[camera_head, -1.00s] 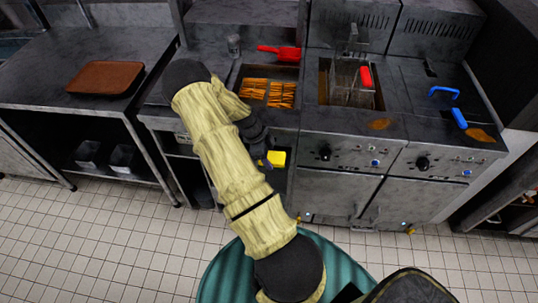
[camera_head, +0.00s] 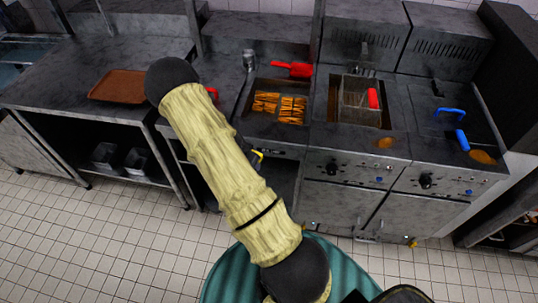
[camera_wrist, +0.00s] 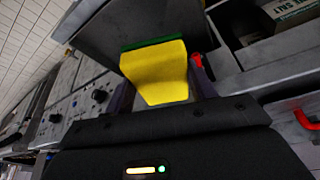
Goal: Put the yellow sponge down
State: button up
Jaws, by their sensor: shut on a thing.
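The yellow sponge (camera_wrist: 157,75), with a green layer along its far edge, is held in my gripper (camera_wrist: 160,95) in the wrist view. The fingers stand at its left and right sides, and the sponge is up in front of the palm. In the head view my arm hides most of the gripper, and only a small yellow bit of the sponge (camera_head: 258,154) shows beside the arm, in front of the counter. I cannot tell from the views whether the sponge touches any surface.
A brown tray (camera_head: 117,86) lies on the left steel table (camera_head: 60,68). The fry bin (camera_head: 279,106), a red scoop (camera_head: 293,69) and a metal shaker (camera_head: 249,60) are on the middle counter. A fryer basket (camera_head: 360,98) and a blue-handled tool (camera_head: 462,138) are to the right.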

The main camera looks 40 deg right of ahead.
jog(key=a+r+n+t+y+p, duration=0.1)
jog(key=a+r+n+y+p, duration=0.1)
jog(key=a+n, duration=0.4)
jog(key=a+r+n+t+y+p, duration=0.1)
jog(key=a+r+n+y+p, duration=0.1)
jog(key=a+n, duration=0.5)
jog(key=a+r+p, duration=0.1)
jog(key=a+r, duration=0.1)
jog(key=a, duration=0.4)
jog(key=shift+w+r+n+t, duration=0.2)
jog(key=shift+w+n+t, duration=0.1)
jog(key=shift+w+t, duration=0.1)
jog(key=shift+a, duration=0.2)
